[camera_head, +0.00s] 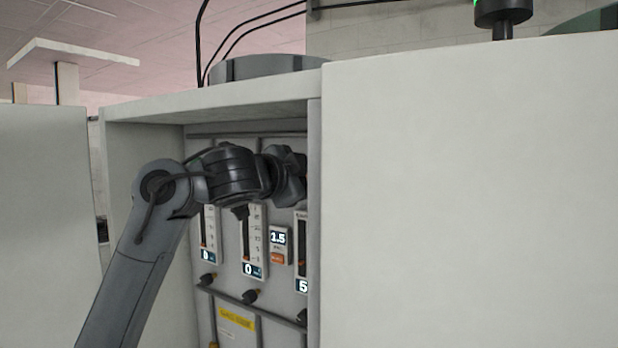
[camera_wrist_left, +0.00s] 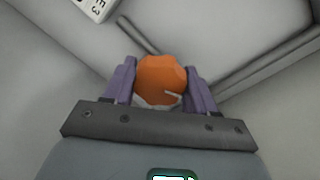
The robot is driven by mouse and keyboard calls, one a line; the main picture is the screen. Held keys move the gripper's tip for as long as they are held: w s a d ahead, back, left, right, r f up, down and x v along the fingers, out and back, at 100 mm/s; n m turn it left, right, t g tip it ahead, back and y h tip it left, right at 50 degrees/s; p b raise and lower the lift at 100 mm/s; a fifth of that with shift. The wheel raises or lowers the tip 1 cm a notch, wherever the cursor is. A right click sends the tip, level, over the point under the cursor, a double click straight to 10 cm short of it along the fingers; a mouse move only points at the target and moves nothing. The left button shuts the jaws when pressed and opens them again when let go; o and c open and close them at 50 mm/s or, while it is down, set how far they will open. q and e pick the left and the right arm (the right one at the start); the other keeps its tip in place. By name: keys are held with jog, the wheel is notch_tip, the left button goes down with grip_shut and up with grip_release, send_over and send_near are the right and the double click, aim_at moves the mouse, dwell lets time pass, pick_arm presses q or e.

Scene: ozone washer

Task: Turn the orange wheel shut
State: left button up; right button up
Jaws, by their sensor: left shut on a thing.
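The orange wheel (camera_wrist_left: 160,78) shows in the left wrist view, between the two purple fingers of my left gripper (camera_wrist_left: 160,88). The fingers are shut on it, one on each side. A small pale mark shows on the wheel's lower right. In the head view my left arm comes in from the left and reaches into the open cabinet (camera_head: 215,102). There the wrist (camera_head: 285,175) is at the cabinet's right inner edge, and the wheel and the fingertips are hidden. My right gripper is in neither view.
A large pale panel (camera_head: 470,190) covers the right half of the head view. Another pale panel (camera_head: 45,200) stands at the left. Inside the cabinet are gauges (camera_head: 253,240), a small display reading 1.5 (camera_head: 279,238) and dark knobs (camera_head: 250,296) below the arm.

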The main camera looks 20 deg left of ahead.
pick_arm(q)
jog(key=n+h+b, duration=0.1)
jog(key=n, duration=0.5)
jog(key=shift+f, duration=0.15)
jog(key=n+b, duration=0.1)
jog(key=n, duration=0.3)
jog(key=shift+t+b, duration=0.3)
jog(key=shift+b, duration=0.05)
jog(key=shift+n+b, duration=0.4)
jog(key=shift+n, duration=0.8)
jog(key=o, duration=1)
jog(key=shift+s, duration=0.15)
jog(key=shift+b+v, duration=3.2)
jog(key=shift+v, duration=2.1)
